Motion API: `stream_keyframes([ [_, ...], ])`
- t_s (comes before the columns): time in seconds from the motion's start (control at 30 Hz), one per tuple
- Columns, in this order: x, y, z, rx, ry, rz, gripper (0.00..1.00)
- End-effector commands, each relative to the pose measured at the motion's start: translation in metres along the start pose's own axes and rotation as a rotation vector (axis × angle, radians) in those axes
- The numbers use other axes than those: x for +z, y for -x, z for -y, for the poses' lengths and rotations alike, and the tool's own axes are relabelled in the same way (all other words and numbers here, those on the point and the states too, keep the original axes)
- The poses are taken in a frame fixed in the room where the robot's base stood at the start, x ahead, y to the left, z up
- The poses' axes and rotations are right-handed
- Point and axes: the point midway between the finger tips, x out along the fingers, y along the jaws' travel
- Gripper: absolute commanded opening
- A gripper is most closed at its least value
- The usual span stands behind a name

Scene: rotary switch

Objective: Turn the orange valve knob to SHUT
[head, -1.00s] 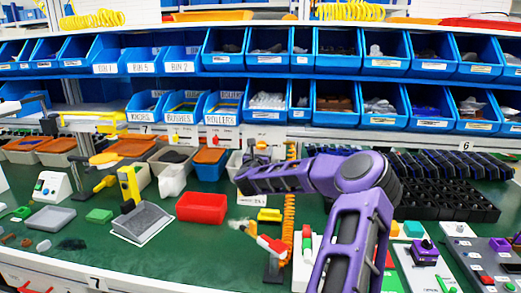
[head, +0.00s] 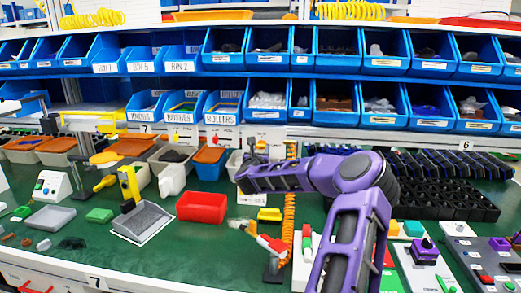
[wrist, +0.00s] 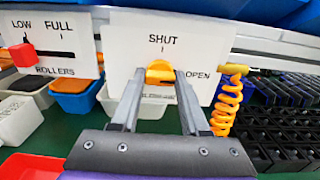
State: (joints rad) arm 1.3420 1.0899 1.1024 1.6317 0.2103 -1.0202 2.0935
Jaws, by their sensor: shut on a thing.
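The orange valve knob (wrist: 160,70) is on a white panel (wrist: 125,35) in the middle of the wrist view. The word SHUT and a short tick are printed straight above it, and OPEN is printed to its right. My gripper (wrist: 160,74) is shut on the knob, one finger on its left side and one on its right. The fingers hide part of the knob's sides, and I cannot tell exactly where it points. In the head view my purple arm (head: 280,176) reaches left to the panel, and the knob is too small there to read.
A second white panel with LOW and FULL marks and a red slider (wrist: 22,56) is at the left. An orange coiled hose (wrist: 228,105) hangs close to the right. Black racks (wrist: 275,135) stand beyond it. A red bin (head: 202,207) sits on the green bench.

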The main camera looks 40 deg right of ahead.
Motion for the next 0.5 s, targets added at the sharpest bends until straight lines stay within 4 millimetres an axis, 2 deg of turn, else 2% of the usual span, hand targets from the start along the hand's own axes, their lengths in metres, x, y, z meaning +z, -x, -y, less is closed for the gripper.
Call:
stream_keyframes([
  [0.27, -0.0008, 0.0, -0.0002, 0.0, 0.082, 0.003, 0.0],
  [0.5, -0.0016, 0.0001, -0.0007, 0.0, 0.262, 0.004, 0.0],
])
